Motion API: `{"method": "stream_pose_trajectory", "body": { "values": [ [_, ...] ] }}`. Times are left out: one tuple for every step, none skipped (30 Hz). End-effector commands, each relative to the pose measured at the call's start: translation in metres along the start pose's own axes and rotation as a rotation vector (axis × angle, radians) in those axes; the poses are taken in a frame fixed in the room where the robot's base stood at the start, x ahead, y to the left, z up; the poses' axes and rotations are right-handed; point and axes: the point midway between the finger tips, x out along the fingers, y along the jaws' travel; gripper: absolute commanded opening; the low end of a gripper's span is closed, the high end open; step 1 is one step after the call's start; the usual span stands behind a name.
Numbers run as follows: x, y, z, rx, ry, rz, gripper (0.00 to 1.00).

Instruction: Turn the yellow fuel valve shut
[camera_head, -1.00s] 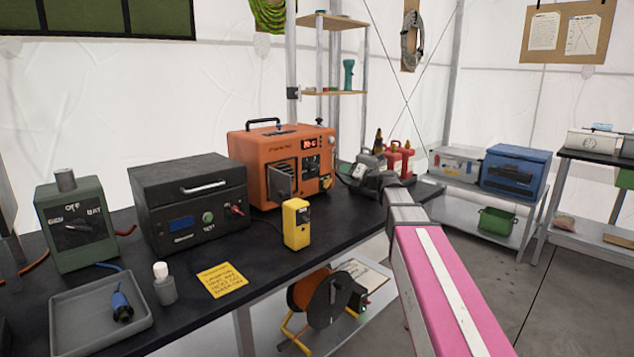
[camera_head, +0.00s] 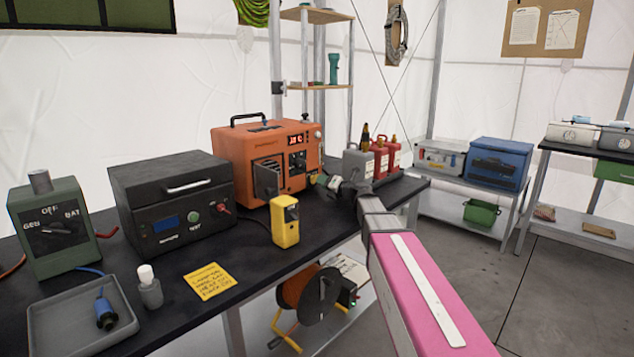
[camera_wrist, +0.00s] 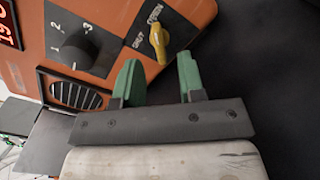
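The yellow fuel valve (camera_wrist: 158,42) is on the front of the orange generator (camera_head: 232,150), between the printed words SHUT and OPEN. One end of its handle lies close to the OPEN label in the wrist view. My gripper (camera_wrist: 159,60) is open, its two green fingers apart, with the valve just beyond and between the fingertips. Nothing is held, and I cannot tell whether a finger touches the valve. In the head view my gripper (camera_head: 324,182) is at the generator's right front side, and the valve is mostly hidden there.
A black selector knob (camera_wrist: 76,52) marked 1, 2, 3 sits beside the valve. A yellow meter (camera_head: 286,222) stands on the black bench in front of the generator. Grey and red jerry cans (camera_head: 380,160) stand behind my wrist. A black test box (camera_head: 172,205) is to the left.

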Motion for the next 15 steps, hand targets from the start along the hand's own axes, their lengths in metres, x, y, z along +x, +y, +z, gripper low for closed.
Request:
{"method": "stream_pose_trajectory", "body": {
  "values": [
    [0.012,-0.001,0.001,0.0,0.001,0.001,0.36],
    [0.016,-0.001,0.001,0.0,0.001,0.001,0.36],
    [0.021,-0.001,0.001,0.0,0.0,0.001,0.36],
    [0.025,-0.001,0.001,0.0,0.0,0.0,0.36],
    [0.028,-0.001,0.001,0.0,0.0,0.0,0.36],
    [0.031,-0.001,0.001,0.0,0.0,0.0,0.36],
    [0.033,-0.001,0.001,0.001,0.0,0.0,0.36],
    [0.035,0.0,0.001,0.001,0.0,0.0,0.36],
    [0.037,0.0,0.0,0.001,0.0,0.0,0.36],
    [0.038,0.0,0.0,0.001,0.0,0.0,0.36],
    [0.039,0.0,0.0,0.001,0.0,0.0,0.36],
    [0.04,0.0,0.0,0.001,0.0,0.0,0.36],
    [0.04,0.0,0.0,0.001,0.0,0.0,0.36],
    [0.041,0.0,0.0,0.001,0.0,0.0,0.36],
    [0.041,0.0,0.0,0.001,0.0,0.0,0.36]
  ]
}}
